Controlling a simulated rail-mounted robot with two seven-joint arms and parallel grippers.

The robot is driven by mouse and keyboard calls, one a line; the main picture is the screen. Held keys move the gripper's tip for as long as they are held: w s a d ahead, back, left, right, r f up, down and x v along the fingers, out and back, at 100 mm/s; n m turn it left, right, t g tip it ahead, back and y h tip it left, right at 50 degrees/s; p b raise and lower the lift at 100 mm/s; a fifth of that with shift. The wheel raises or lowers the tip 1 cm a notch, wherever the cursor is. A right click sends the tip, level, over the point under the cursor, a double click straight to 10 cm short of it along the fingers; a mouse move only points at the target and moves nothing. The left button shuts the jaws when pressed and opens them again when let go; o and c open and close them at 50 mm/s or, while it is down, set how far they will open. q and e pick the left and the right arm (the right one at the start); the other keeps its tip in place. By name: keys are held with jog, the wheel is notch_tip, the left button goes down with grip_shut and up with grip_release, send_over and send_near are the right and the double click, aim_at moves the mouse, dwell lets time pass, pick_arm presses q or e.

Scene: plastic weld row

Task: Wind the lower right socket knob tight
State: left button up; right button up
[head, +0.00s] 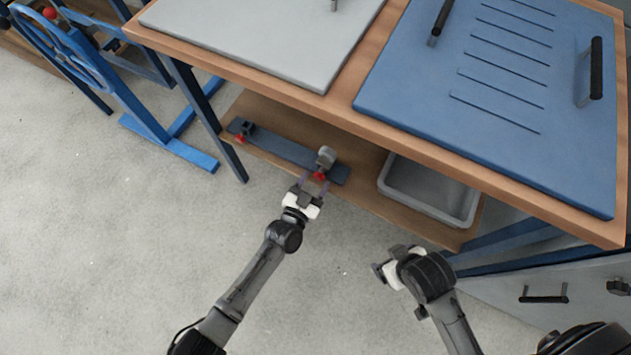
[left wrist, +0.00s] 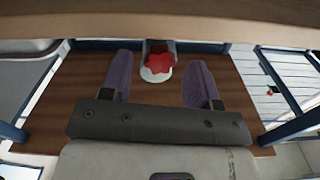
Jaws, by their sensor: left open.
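The red socket knob (head: 319,176) sits on the front of a grey socket at the right end of a dark blue strip (head: 285,150) on the low wooden shelf. In the left wrist view the knob (left wrist: 159,64) is a lobed red cap on a pale round collar. My left gripper (head: 314,185) is open, its two purple fingers pointing at the knob. In the wrist view the fingers stand left and right of the knob with a gap on each side. My right gripper (head: 386,268) hangs in front of the shelf, away from the knob; its fingers are not clear.
A second socket with a red knob (head: 239,139) is at the strip's left end. A grey bin (head: 430,190) stands on the shelf to the right. The wooden tabletop edge (head: 255,78) overhangs the shelf. A blue-framed stand (head: 150,125) is at the left. The floor in front is clear.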

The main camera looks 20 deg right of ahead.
pick_arm(q)
jog(key=shift+w+d, duration=0.3)
jog(key=shift+d, duration=0.1)
jog(key=shift+c, duration=0.3)
jog(key=c, duration=0.9)
jog(key=shift+o, duration=0.2)
jog(key=shift+n, duration=0.8)
jog(key=n, duration=0.4)
jog(key=shift+a, duration=0.1)
jog(key=o, duration=0.9)
jog(key=shift+a, duration=0.1)
